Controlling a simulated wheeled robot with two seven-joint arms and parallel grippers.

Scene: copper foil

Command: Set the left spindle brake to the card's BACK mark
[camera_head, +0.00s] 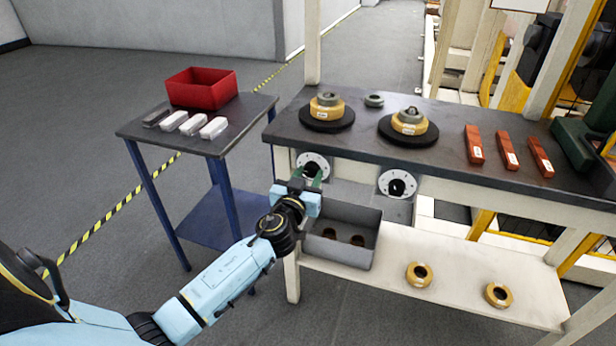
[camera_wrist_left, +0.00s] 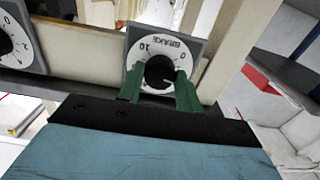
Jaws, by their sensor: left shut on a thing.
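The left spindle brake is a black knob on a white round dial (camera_head: 304,160) set in a grey plate on the bench front, below the left spindle. In the left wrist view the same dial (camera_wrist_left: 184,52) shows numbers, among them 10 and 0, around the black knob (camera_wrist_left: 160,71). My left gripper (camera_head: 309,178) is at this dial, its green fingers (camera_wrist_left: 160,90) shut on the knob from both sides. The right brake dial (camera_head: 397,185) has a black knob and stands free. The left spindle (camera_head: 326,115) carries a copper-coloured roll. My right gripper is out of view. I cannot make out the card's BACK mark.
Rolls (camera_head: 418,274) lie on the lower shelf. A side table (camera_head: 150,133) with a red tray (camera_head: 200,105) stands left. Red bars (camera_head: 507,150) lie on the bench top.

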